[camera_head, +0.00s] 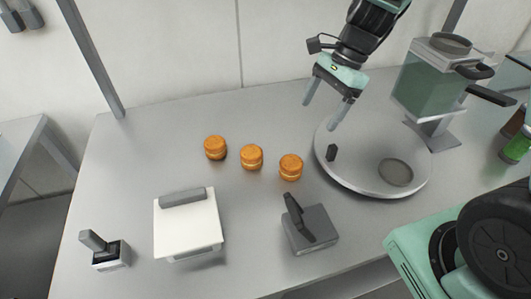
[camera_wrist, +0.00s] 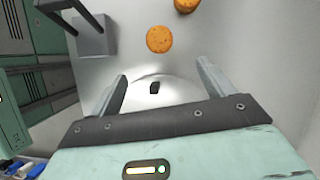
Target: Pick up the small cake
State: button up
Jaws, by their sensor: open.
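Three small round orange-brown filled cakes stand in a slanting row on the grey table: a left cake (camera_head: 215,147), a middle cake (camera_head: 252,157) and a right cake (camera_head: 291,167). My gripper (camera_head: 327,108) is open and empty, above the back of the round grey plate, to the right of and higher than the cakes. In the wrist view, one cake (camera_wrist: 159,39) lies beyond the open fingers (camera_wrist: 160,85), and another cake (camera_wrist: 187,4) is cut by the top edge.
The round plate (camera_head: 350,180) carries a small dark block (camera_head: 331,153) and a grey disc (camera_head: 396,172). A grey box with a dark handle (camera_head: 311,232), a white board (camera_head: 187,228) and a small lever box (camera_head: 106,253) stand in front. A blender-like jug (camera_head: 432,80) stands right.

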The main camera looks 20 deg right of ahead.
aim_at(293, 160)
jog(key=x, duration=1.2)
jog(key=shift+p, duration=0.4)
jog(key=shift+p+x, duration=0.4)
jog(key=shift+x, duration=2.25)
jog(key=shift+s+d, duration=0.1)
jog(key=shift+s, duration=0.05)
jog(key=c, duration=0.8)
